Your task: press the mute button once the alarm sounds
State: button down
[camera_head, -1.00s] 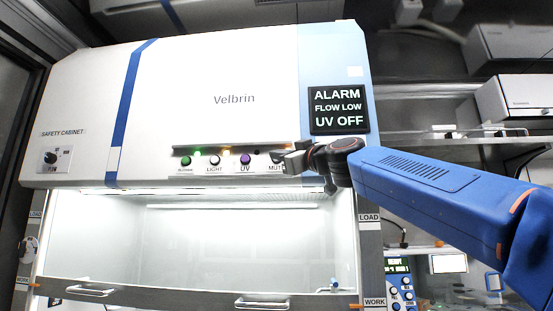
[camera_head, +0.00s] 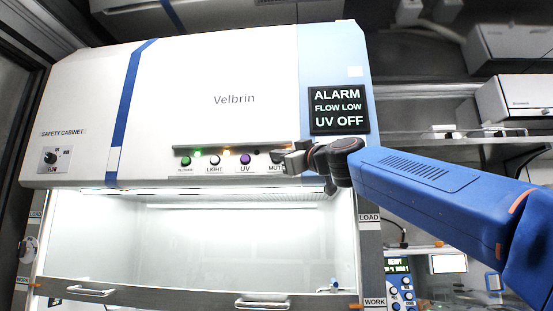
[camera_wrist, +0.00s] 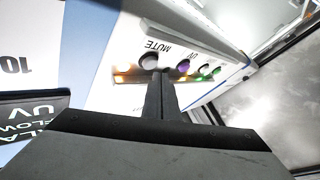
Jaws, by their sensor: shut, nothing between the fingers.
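The safety cabinet (camera_head: 215,85) carries a button row under a dark ledge. The mute button (camera_wrist: 149,61) is a round knob beside the word MUTE in the wrist view; in the head view my gripper partly covers that spot and its label (camera_head: 276,168). The alarm display (camera_head: 338,109) reads ALARM, FLOW LOW, UV OFF. My gripper (camera_head: 285,162) is shut and empty, at the right end of the row. In the wrist view its fingertips (camera_wrist: 159,74) overlap the lower edge of the mute button; I cannot tell whether they touch it.
The purple UV button (camera_head: 245,159), the white LIGHT button (camera_head: 215,160) and a green button (camera_head: 185,161) sit left of the mute button. A knob (camera_head: 50,157) is at the cabinet's far left. The cabinet's lit opening lies below. Shelves (camera_head: 470,140) stand at the right.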

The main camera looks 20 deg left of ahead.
jog(key=shift+w, duration=0.15)
jog(key=shift+w+a, duration=0.1)
jog(key=shift+w, duration=0.15)
jog(key=shift+w+a, duration=0.15)
jog(key=shift+w, duration=0.35)
dwell(0.8)
dwell(0.4)
jog(key=shift+s+d, duration=0.25)
jog(key=shift+s, duration=0.7)
jog(key=shift+s+d, duration=0.2)
jog(key=shift+s, duration=0.6)
jog(key=shift+s+d, duration=0.2)
jog(key=shift+s, duration=0.6)
jog(key=shift+s+d, duration=0.2)
jog(key=shift+s, duration=0.6)
